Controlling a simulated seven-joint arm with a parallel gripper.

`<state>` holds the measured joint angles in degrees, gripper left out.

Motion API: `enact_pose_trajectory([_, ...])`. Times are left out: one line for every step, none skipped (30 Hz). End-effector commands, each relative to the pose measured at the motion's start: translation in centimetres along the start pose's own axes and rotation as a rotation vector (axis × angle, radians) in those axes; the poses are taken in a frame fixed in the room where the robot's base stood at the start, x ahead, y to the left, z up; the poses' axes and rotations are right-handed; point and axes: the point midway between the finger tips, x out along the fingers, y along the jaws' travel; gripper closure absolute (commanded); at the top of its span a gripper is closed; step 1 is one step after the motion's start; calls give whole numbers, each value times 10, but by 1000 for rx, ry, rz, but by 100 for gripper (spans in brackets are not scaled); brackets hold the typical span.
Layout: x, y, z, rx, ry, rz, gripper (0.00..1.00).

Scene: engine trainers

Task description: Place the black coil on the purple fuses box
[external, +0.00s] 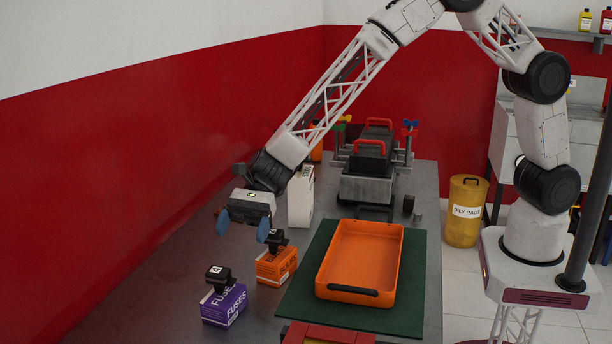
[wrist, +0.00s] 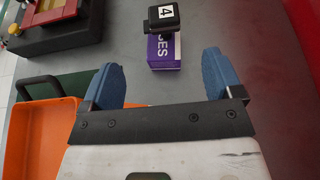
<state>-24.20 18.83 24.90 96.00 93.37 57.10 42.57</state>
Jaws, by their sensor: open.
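The purple fuses box (external: 224,306) stands on the table at front left. A black coil (external: 219,280) with a white label sits on top of it. In the wrist view this coil (wrist: 165,18) shows a "4" above the purple box (wrist: 164,52). A second black coil (external: 276,241) sits on an orange box (external: 277,265) behind and to the right; I do not see it in the wrist view. My gripper (external: 243,228) is open and empty, with its blue fingers pointing down above the table, near the orange box. The fingers (wrist: 164,80) are wide apart in the wrist view.
An orange tray (external: 363,255) lies on a green mat (external: 415,290) to the right. A white container (external: 300,200) and an engine block (external: 367,185) stand behind. A red case (external: 325,334) is at the front edge. The table left of the boxes is clear.

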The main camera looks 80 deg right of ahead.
Motion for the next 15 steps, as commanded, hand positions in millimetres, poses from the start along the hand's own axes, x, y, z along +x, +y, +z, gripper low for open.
enact_pose_trajectory([0,0,0,0,0,0,15])
enact_pose_trajectory([0,0,0,-1,0,0,15])
enact_pose_trajectory([-1,0,1,-3,1,0,15])
enact_pose_trajectory([-2,1,1,-5,2,1,15])
enact_pose_trajectory([-4,1,2,-9,3,1,15])
enact_pose_trajectory([-6,2,3,-15,6,2,15])
enact_pose_trajectory([-9,3,4,-21,9,4,15])
enact_pose_trajectory([-12,4,5,-29,12,6,15])
enact_pose_trajectory([-17,6,8,-42,18,8,15])
enact_pose_trajectory([-22,7,10,-54,22,9,15])
enact_pose_trajectory([-28,9,13,-68,28,12,15])
enact_pose_trajectory([-36,12,16,-88,37,16,15])
enact_pose_trajectory([-42,15,18,-105,45,21,15])
enact_pose_trajectory([-50,18,21,-124,53,24,15])
enact_pose_trajectory([-60,23,25,-152,66,31,15])
